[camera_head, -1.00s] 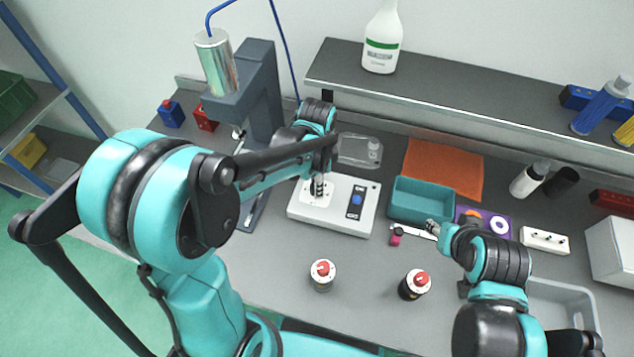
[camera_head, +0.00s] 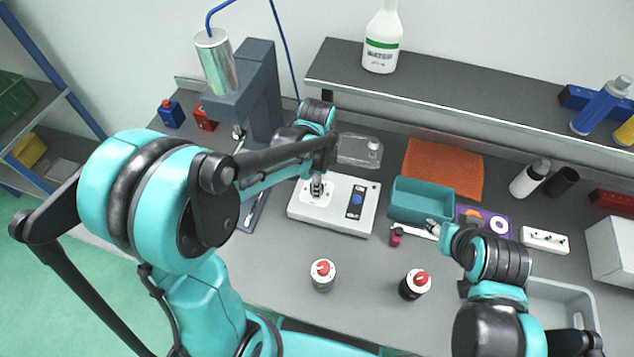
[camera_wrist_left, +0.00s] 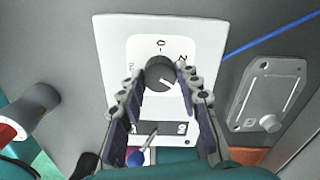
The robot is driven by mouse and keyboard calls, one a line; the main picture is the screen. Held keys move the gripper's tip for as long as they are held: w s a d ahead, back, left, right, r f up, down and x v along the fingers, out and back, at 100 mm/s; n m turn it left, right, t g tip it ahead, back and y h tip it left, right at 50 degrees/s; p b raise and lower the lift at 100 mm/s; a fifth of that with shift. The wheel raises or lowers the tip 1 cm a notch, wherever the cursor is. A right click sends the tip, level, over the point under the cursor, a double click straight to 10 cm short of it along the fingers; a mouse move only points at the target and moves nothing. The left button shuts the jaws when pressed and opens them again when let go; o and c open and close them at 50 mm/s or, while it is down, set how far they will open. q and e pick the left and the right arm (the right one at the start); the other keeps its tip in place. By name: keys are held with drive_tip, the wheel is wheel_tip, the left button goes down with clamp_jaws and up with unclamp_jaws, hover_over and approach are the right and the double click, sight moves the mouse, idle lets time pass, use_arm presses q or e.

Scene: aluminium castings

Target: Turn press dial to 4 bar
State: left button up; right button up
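The press dial (camera_wrist_left: 160,75) is a dark round knob with a white pointer mark, set in the white panel of the control box (camera_head: 360,224). In the left wrist view its mark points to the lower right; a 0 shows above it and a 2 at upper right. The other scale marks are hidden by my fingers or too small to read. My left gripper (camera_wrist_left: 160,78) has a fingertip on each side of the dial, close against it; it also shows over the box in the head view (camera_head: 317,188). My right gripper (camera_head: 434,227) hangs by the teal bin, its fingers too small to judge.
The press (camera_head: 258,95) stands behind left of the box, and a clear case (camera_head: 360,150) lies behind it. Two red-topped cylinders (camera_head: 322,275) (camera_head: 414,284) stand in front. A teal bin (camera_head: 420,207) is to the right. The table's front middle is otherwise clear.

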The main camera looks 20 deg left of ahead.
use_arm(q)
drive_tip(key=shift+o, duration=1.1)
wheel_tip(320, 180, up, 12)
drive_tip(key=shift+a, duration=0.1)
